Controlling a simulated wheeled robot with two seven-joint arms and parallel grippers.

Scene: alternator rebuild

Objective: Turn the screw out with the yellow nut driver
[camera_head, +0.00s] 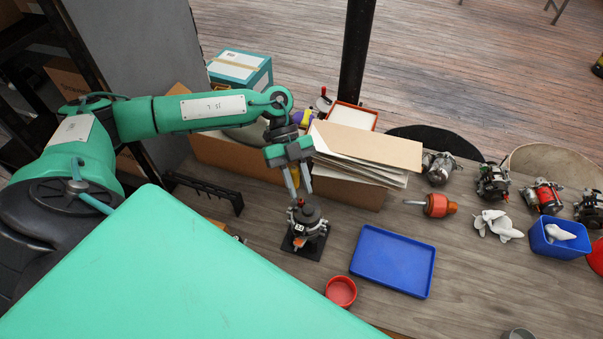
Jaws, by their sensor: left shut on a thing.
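My left gripper (304,188) points down over the dark alternator part (312,222), which sits on a black square base (303,247) on the workbench. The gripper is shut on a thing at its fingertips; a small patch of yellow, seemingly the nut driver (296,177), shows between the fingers. The fingers hide most of it. An orange-red bit shows just below the fingertips, on top of the alternator part. The screw is too small or hidden to make out. I cannot tell whether the driver touches it. My right gripper is not in view.
A blue tray (393,261) and a red round dish (341,291) lie to the right and front. Cardboard and papers (366,146) stand close behind the gripper. A black rack (203,190) is at left.

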